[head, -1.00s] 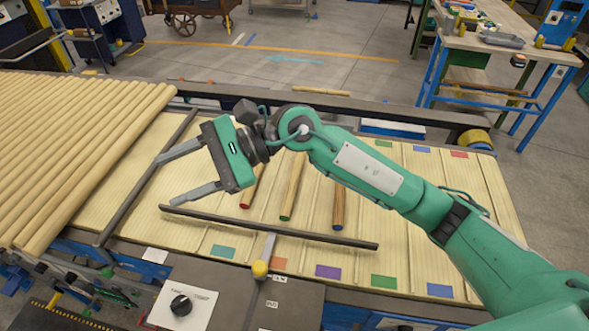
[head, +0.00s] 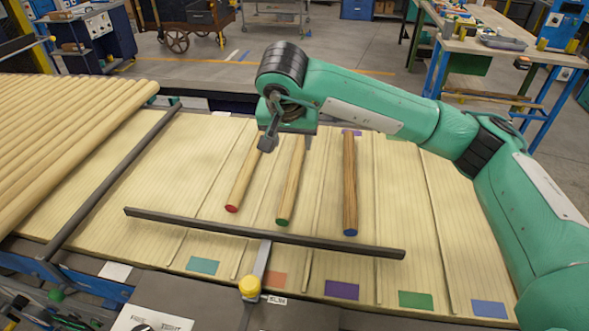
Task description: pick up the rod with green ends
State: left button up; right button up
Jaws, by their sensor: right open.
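The rod with green ends (head: 291,185) lies on the ribbed pale bed, its green near end facing me. It lies between a red-ended rod (head: 243,180) on its left and a blue-ended rod (head: 350,185) on its right. My right gripper (head: 287,142) is open and points down over the far part of the green-ended rod. One dark finger shows near the red-ended rod; the other is mostly hidden. The far ends of the red and green rods are hidden behind the gripper. I cannot tell whether the fingers touch any rod. My left gripper is out of view.
A dark bar (head: 260,232) crosses the bed in front of the rods, with a yellow-knobbed lever (head: 250,287) below it. Many plain rods (head: 60,150) lie packed at the left. Coloured patches mark the near bed. The bed right of the blue-ended rod is clear.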

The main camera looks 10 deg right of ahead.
send_over(295, 163)
jog(key=s+a, duration=0.1)
jog(key=s, duration=0.2)
jog(key=f+p, duration=0.1)
jog(key=f, duration=0.3)
jog(key=shift+w+f, duration=0.35)
jog(key=shift+f, duration=0.2)
jog(key=shift+w+d+f, duration=0.1)
jog(key=shift+w+f, duration=0.05)
jog(key=shift+f, duration=0.25)
jog(key=p+x, duration=0.2)
jog(key=x, duration=0.2)
jog(key=shift+w+f, duration=0.15)
jog(key=shift+f, duration=0.15)
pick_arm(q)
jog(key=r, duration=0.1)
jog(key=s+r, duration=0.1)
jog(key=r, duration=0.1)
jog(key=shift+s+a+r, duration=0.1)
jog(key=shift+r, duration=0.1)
pick_arm(e)
jog(key=shift+c, duration=0.4)
grip_shut()
